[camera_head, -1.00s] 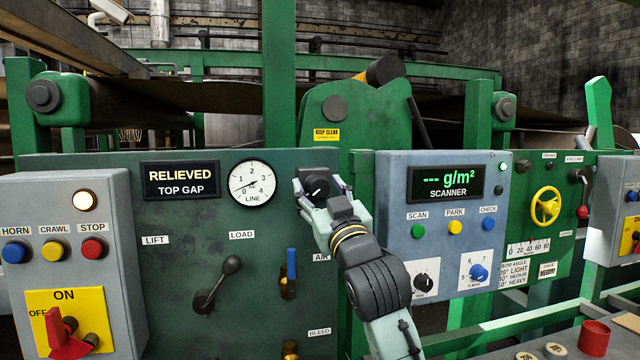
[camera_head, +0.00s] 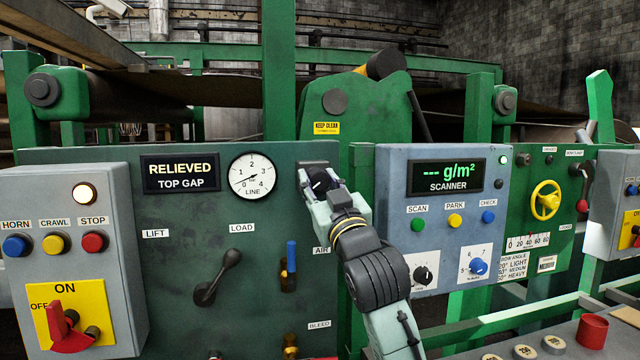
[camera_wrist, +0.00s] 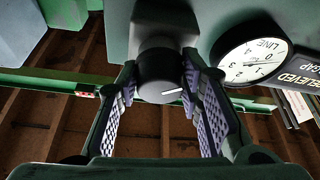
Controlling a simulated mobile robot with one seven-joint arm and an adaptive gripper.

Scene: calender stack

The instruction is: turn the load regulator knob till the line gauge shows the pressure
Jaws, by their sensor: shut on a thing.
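The load regulator knob (camera_head: 319,182) is black with a white pointer line and sits on a dark block on the green panel. My gripper (camera_wrist: 160,88) is shut on it, with one purple-padded finger on each side in the wrist view. In the head view, my fingers and wrist partly cover the knob. The line gauge (camera_head: 252,177) is a round white dial marked 0 to 4, just left of the knob. Its needle appears to point to the lower left, between 0 and 1. The gauge also shows tilted in the wrist view (camera_wrist: 250,62).
A display (camera_head: 180,174) left of the gauge reads RELIEVED, TOP GAP. The load lever (camera_head: 218,278) and a blue-handled air valve (camera_head: 291,265) are below the knob. The grey scanner box (camera_head: 395,190) stands close right of my wrist.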

